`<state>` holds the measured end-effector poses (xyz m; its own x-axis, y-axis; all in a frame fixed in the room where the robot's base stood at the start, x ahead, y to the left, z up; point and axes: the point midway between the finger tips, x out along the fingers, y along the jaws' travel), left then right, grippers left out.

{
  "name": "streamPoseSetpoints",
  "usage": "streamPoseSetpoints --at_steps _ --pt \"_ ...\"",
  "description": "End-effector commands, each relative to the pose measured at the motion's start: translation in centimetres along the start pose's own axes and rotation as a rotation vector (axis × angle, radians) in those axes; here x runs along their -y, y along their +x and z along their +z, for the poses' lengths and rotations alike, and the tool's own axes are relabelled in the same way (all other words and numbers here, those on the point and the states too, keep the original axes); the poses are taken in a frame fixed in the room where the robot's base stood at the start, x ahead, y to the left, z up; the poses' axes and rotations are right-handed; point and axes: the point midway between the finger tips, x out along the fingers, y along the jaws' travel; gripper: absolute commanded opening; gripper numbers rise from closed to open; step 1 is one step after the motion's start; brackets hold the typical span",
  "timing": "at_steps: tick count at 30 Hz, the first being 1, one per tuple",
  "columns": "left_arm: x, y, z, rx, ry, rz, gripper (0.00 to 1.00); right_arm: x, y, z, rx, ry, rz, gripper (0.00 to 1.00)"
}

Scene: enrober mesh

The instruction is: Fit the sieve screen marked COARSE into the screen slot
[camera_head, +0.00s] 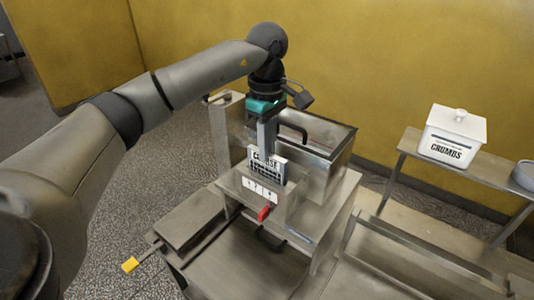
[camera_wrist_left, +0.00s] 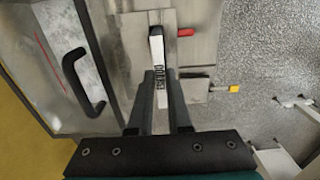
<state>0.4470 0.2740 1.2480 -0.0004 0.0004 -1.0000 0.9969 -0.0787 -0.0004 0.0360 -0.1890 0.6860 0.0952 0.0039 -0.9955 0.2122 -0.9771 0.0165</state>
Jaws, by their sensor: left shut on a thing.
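The sieve screen marked COARSE (camera_head: 263,166) is a pale upright plate with a dark grid below its lettering. My left gripper (camera_head: 267,147) points down from above and is shut on the screen's upper edge. In the left wrist view the screen (camera_wrist_left: 157,45) shows edge-on between the fingers of the left gripper (camera_wrist_left: 162,76). The screen stands at the metal housing (camera_head: 235,183) where the slot would be. Its lower edge meets the housing top; I cannot tell how deep it sits, and the slot opening is hidden. My right gripper is not in view.
A red handle (camera_head: 263,214) sticks out below a white marked label (camera_head: 260,189) on the housing front. A yellow-tipped lever (camera_head: 130,265) juts out at left. A white CRUMBS bin (camera_head: 453,137) stands on the right-hand shelf.

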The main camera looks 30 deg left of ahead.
Motion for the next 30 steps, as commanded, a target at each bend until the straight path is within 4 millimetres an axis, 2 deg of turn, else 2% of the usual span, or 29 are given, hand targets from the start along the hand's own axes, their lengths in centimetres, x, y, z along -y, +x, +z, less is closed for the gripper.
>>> streamPoseSetpoints --at_steps 2,5,16,17,24,30 --pt "0.1 1.3 0.0 -0.001 -0.001 -0.004 0.0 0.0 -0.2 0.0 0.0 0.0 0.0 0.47" --pt "0.0 2.1 0.0 0.0 -0.001 -0.002 0.0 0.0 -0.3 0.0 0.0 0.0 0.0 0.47" --pt "0.0 2.6 0.0 0.0 -0.001 0.001 0.0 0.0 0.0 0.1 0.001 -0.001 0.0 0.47" --pt "0.0 2.6 0.0 0.0 -0.001 0.0 0.18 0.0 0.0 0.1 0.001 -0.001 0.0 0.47" --pt "0.0 2.5 0.0 0.0 -0.001 0.0 0.45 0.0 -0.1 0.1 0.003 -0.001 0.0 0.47" --pt "0.0 2.5 0.0 0.0 -0.001 0.0 0.46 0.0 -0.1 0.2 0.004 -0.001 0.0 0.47"
